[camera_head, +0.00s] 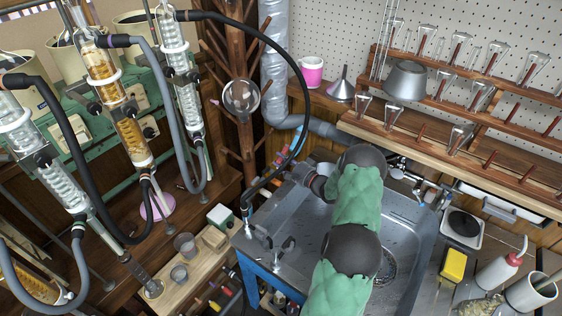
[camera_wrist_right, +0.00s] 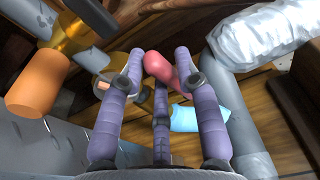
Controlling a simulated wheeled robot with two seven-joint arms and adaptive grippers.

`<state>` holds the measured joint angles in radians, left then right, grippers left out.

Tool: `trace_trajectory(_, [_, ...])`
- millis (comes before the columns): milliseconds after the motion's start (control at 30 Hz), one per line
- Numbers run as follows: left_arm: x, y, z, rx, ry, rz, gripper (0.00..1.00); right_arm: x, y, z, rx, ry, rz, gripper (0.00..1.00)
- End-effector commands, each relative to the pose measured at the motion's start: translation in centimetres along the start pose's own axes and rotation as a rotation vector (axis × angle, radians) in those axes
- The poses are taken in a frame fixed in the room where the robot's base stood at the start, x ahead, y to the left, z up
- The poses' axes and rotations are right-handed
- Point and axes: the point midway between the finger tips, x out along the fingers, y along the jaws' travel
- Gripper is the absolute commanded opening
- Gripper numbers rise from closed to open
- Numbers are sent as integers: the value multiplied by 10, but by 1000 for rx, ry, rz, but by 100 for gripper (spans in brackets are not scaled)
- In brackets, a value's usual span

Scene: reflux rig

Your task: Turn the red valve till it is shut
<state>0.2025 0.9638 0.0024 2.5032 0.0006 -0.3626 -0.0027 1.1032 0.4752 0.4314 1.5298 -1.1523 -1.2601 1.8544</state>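The red valve (camera_wrist_right: 160,67) shows in the right wrist view as a rounded red handle near a brass pipe fitting. My right gripper (camera_wrist_right: 159,56) has its purple fingers spread, with the handle between and just beyond the upper two tips. Part of the handle is hidden behind the right finger, and I cannot tell whether they touch. In the head view my right gripper (camera_head: 281,159) reaches left past the sink's back corner, where the valve is too small to make out clearly. My left gripper is in neither view.
A light blue handle (camera_wrist_right: 186,118) lies close below the red one. A silver duct (camera_wrist_right: 262,35) and grey pipe run on the right, and an orange cylinder (camera_wrist_right: 33,85) is on the left. The metal sink (camera_head: 400,215) lies under my right arm. Glass condensers (camera_head: 115,95) stand left.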

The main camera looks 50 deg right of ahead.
Motion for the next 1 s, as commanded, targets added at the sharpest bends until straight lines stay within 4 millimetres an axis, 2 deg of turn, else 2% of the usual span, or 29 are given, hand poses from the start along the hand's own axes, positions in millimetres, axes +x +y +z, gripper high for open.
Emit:
trace_trajectory(233, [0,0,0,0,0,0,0,0,0,0,0,0,0,34])
trace_trajectory(367, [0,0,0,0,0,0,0,-7,0,0,0,0,1,34])
trace_trajectory(467, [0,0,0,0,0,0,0,-21,0,-1,0,3,2,34])
trace_trajectory(800, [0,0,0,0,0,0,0,-87,0,-1,0,3,2,34])
trace_trajectory(1000, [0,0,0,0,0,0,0,-112,0,-1,-1,2,1,34])
